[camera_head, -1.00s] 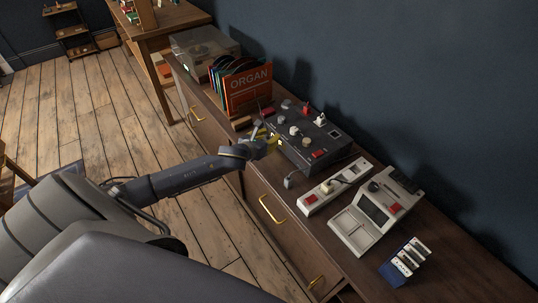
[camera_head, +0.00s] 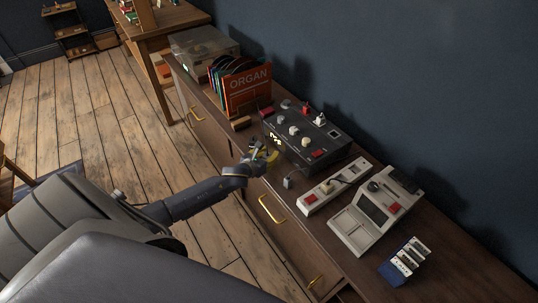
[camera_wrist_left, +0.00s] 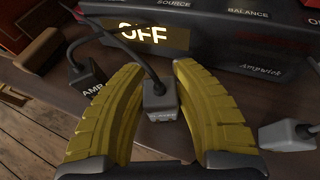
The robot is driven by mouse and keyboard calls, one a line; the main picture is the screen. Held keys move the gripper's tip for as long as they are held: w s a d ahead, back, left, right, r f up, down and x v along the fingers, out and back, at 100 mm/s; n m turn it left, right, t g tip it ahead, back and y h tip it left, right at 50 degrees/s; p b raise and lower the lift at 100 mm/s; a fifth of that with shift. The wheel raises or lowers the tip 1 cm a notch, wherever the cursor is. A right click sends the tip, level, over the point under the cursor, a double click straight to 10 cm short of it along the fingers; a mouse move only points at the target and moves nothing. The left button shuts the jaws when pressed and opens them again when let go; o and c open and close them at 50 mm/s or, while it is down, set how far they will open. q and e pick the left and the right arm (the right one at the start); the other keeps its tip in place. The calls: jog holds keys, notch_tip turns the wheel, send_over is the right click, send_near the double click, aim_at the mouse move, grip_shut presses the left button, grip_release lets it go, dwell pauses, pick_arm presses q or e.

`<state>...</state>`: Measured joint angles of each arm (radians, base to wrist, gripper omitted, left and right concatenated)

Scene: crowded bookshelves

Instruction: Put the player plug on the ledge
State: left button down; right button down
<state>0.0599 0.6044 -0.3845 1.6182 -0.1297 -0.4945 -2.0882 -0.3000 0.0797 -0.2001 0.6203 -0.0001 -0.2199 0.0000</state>
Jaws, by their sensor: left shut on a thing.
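The player plug (camera_wrist_left: 160,103) is a small grey block with a dark cable rising from its top; its front lettering is hard to read. My left gripper (camera_wrist_left: 160,72), with yellow fingers, is shut on it. In the head view my left gripper (camera_head: 266,156) is at the front edge of the sideboard, in front of the dark amplifier (camera_head: 318,128). The plug is too small to make out there. A dark plug marked AMP (camera_wrist_left: 88,80) stands left of the fingers in the wrist view. I cannot tell which surface is the ledge. My right gripper is not in view.
The amplifier's sign reads OFF (camera_wrist_left: 140,34). A light grey plug (camera_wrist_left: 288,135) lies to the right. A small wooden block (camera_head: 241,123) sits by the records (camera_head: 247,90). A white power strip (camera_head: 335,187) and grey device (camera_head: 373,217) stand right on the sideboard (camera_head: 455,262).

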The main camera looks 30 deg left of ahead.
pick_arm(q)
jog(key=shift+f, duration=0.1)
jog(key=c, duration=1.1)
grip_release()
